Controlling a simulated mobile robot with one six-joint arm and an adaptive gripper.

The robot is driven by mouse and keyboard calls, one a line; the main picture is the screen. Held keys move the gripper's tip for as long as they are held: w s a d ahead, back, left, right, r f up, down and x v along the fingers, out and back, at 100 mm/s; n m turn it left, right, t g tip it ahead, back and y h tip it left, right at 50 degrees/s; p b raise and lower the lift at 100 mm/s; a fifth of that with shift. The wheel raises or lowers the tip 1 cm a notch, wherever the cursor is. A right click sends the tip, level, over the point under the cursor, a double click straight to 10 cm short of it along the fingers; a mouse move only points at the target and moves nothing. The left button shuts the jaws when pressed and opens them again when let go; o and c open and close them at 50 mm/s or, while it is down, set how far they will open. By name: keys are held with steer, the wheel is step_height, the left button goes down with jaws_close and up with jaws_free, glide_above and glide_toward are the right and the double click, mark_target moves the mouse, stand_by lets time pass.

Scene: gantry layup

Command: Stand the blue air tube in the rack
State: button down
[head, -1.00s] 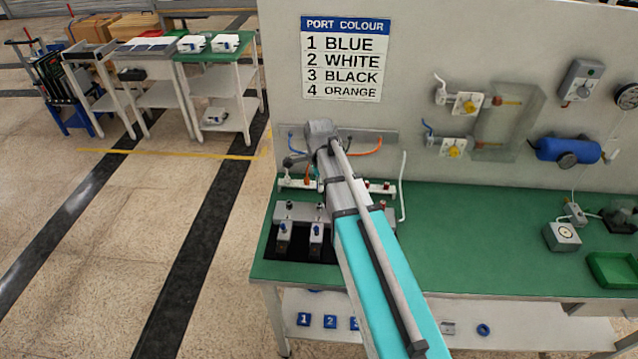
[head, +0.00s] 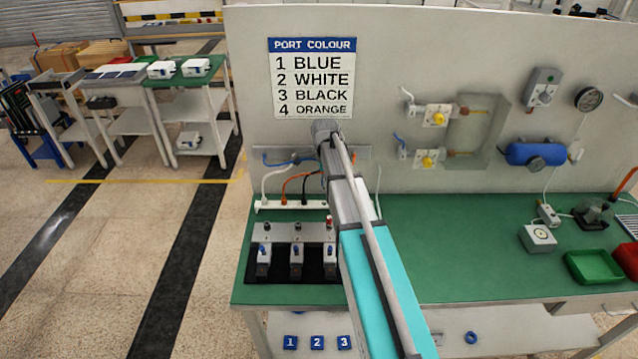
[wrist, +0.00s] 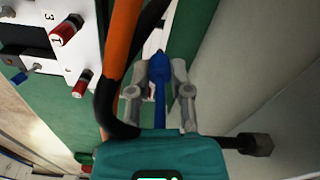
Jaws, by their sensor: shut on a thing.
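My gripper (wrist: 160,92) is shut on the blue air tube (wrist: 160,72), which stands between its two fingers in the wrist view. The tube's narrower tip points towards a white strip, and I cannot tell whether it touches it. In the head view my arm hides the gripper and the held end. A blue tube length (head: 279,162) shows by the wall bar. The white rack (head: 283,205) lies on the green bench below it. White (head: 266,180), orange (head: 287,184) and black (head: 305,186) tubes run from the wall bar down to the rack.
In the wrist view an orange tube (wrist: 121,45) and a black tube (wrist: 104,100) pass close left of my gripper. A grey valve block (head: 285,232) stands before the rack. A port colour sign hangs above.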

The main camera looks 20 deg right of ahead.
steer(key=shift+f, duration=0.15)
steer(key=shift+f+b, duration=2.75)
steer(key=shift+b, duration=0.1)
steer(key=shift+f+b, duration=1.45)
steer(key=shift+b, duration=0.05)
steer(key=shift+c, duration=2.4)
jaws_free()
steer(key=shift+r, duration=0.2)
step_height(320, 180, up, 9)
steer(key=p, duration=0.9)
steer(key=shift+f, duration=0.2)
steer(key=s+a, duration=0.8)
steer(key=a, duration=0.3)
steer(key=shift+s+a+r, duration=0.2)
steer(key=shift+s+a, duration=0.1)
steer(key=shift+a, duration=0.1)
